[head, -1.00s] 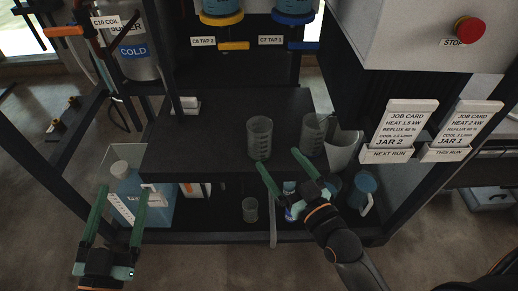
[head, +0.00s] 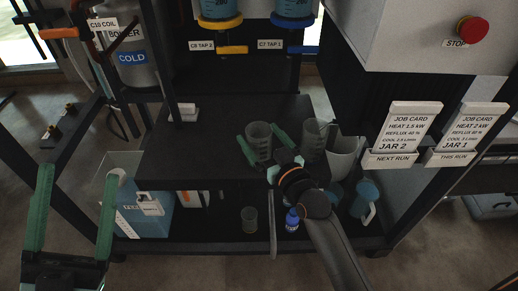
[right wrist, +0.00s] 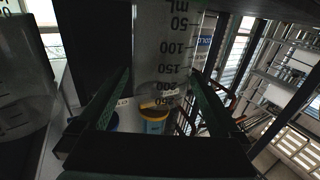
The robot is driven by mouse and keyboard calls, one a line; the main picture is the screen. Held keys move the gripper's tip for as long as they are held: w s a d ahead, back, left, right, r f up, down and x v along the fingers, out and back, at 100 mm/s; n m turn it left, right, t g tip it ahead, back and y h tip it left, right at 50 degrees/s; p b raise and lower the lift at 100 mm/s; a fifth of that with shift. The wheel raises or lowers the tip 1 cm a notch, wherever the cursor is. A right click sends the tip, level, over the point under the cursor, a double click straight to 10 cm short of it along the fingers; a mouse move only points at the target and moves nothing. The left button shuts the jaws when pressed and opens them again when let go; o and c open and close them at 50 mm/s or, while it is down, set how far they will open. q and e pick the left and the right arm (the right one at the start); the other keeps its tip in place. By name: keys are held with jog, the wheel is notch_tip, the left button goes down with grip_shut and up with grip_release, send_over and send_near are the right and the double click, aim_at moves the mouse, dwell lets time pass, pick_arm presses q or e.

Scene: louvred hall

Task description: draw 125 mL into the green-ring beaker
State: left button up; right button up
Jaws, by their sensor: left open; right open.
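A clear graduated beaker (head: 259,150) stands upright on the black upper shelf. My right gripper (head: 261,133) is open with its fingers on either side of this beaker. The right wrist view shows the beaker's mL scale (right wrist: 172,50) between the two green fingers; contact cannot be told. A second clear beaker (head: 314,138) stands to its right, and a small one (head: 249,219) is on the lower shelf. No green ring can be made out on any beaker. My left gripper (head: 76,178) is open and empty at the left. The tap handles are yellow (head: 232,50) and blue (head: 272,49).
A whitish jug (head: 344,160) stands close right of the beakers. Below are a blue-capped bottle (head: 292,220), a blue jug (head: 364,198) and a blue container (head: 148,215). Job cards (head: 408,125) hang right.

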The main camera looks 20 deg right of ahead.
jog(key=shift+w+a, duration=0.1)
jog(key=shift+w, duration=0.55)
pick_arm(q)
jog(key=shift+s+d+r+m+h, duration=0.1)
jog(key=shift+s+r+m+h, duration=0.55)
jog(key=shift+h, duration=0.15)
pick_arm(e)
jog(key=c, duration=1.3)
jog(key=shift+o, duration=0.2)
pick_arm(q)
jog(key=shift+w, duration=0.15)
pick_arm(e)
jog(key=shift+r, duration=0.15)
